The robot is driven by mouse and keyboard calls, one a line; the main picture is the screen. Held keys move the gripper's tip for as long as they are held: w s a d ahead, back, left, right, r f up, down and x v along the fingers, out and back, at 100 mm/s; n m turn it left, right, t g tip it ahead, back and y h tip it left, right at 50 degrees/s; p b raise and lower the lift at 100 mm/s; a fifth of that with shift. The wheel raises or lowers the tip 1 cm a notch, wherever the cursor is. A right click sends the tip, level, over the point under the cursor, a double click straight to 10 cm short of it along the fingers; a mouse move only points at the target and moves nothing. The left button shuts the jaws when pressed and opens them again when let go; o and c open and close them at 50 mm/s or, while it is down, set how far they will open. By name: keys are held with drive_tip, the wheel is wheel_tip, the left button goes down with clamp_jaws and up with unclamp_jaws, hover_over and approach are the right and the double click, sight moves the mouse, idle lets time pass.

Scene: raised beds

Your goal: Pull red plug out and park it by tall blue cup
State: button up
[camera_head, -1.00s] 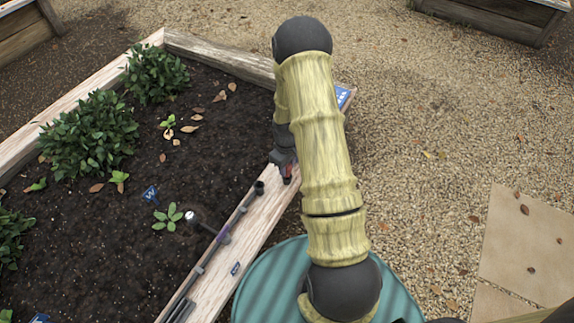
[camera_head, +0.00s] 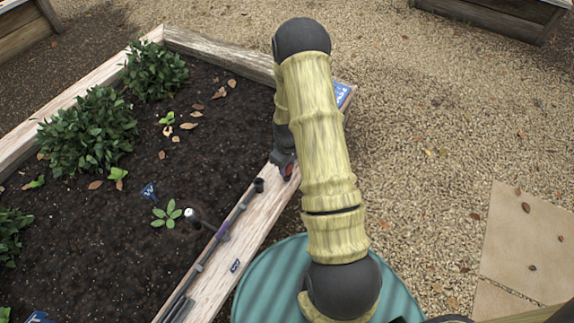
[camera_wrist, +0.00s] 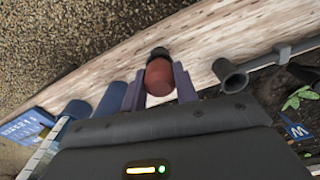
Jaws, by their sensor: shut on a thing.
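My gripper (camera_wrist: 159,88) is shut on the red plug (camera_wrist: 159,78), with one finger on each side of it. The plug has a dark end and is over the pale wooden rim of the bed. It is clear of the grey pipe's open socket (camera_wrist: 230,75), which is to its right in the wrist view. In the head view only a bit of red (camera_head: 288,170) shows below my gripper. Two blue cups, one near (camera_wrist: 112,98) and one further left (camera_wrist: 75,108), show left of the gripper; their lower parts are hidden, so I cannot tell which is taller.
The wooden rim (camera_head: 232,250) carries the thin pipe (camera_head: 222,238) along its inner side. A blue sign (camera_head: 343,94) stands by the rim's far corner. Dark soil (camera_head: 205,140) with plants lies left, gravel (camera_head: 440,130) right.

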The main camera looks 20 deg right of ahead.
drive_tip(key=shift+f, duration=0.3)
drive_tip(key=o, duration=1.5)
drive_tip(key=shift+r+p, duration=2.95)
drive_tip(key=shift+r, duration=0.6)
